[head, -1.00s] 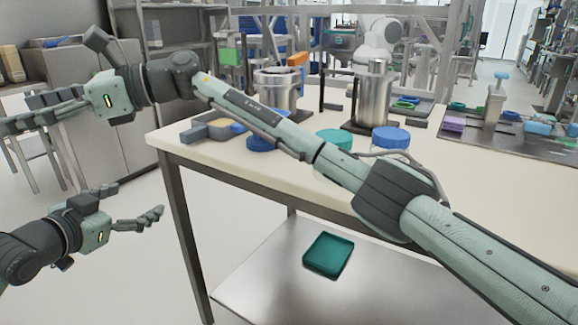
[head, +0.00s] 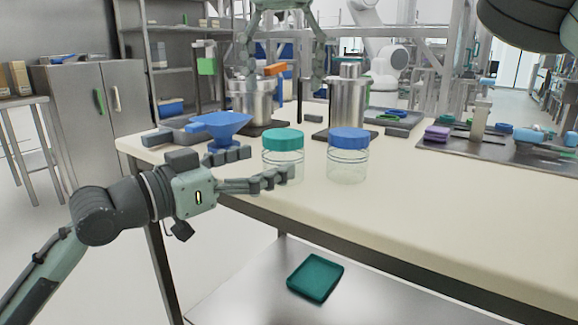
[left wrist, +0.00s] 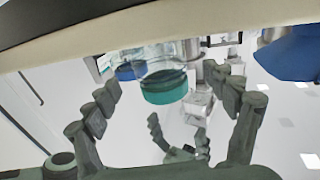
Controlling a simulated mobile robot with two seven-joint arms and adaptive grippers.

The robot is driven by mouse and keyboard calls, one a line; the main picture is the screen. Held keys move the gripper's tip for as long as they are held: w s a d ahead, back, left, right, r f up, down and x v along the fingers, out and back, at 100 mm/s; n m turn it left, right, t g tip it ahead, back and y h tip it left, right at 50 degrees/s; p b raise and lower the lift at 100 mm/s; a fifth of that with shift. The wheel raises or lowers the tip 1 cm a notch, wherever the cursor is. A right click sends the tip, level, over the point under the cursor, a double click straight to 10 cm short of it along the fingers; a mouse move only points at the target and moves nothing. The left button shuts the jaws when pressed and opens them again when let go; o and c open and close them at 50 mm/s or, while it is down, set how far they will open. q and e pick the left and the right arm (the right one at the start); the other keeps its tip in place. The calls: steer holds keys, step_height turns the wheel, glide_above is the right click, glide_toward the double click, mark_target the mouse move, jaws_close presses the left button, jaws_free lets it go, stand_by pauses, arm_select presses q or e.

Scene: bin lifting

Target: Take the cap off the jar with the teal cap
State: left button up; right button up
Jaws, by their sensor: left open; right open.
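The clear jar (head: 283,168) with the teal cap (head: 283,139) stands upright near the table's front edge; the cap is on it. My left gripper (head: 269,163) is open at its left side, one finger overlapping the jar in the head view. In the upside-down left wrist view, the teal cap (left wrist: 164,90) shows between the spread fingers, with no clear contact. My right gripper (head: 281,90) is open and empty, fingers hanging down at the back around the metal pot in the picture. It also shows small in the left wrist view (left wrist: 180,130).
A similar jar with a blue cap (head: 348,139) stands just right. A blue funnel (head: 222,126) is close behind my left gripper. Metal pots (head: 347,105) stand behind the jars. A tray of small items (head: 480,140) lies right. The front right tabletop is clear.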

mark_target(286, 155)
arm_select(q)
steer(key=shift+x, duration=2.75)
steer(key=shift+a, duration=0.1)
steer(key=shift+c, duration=0.6)
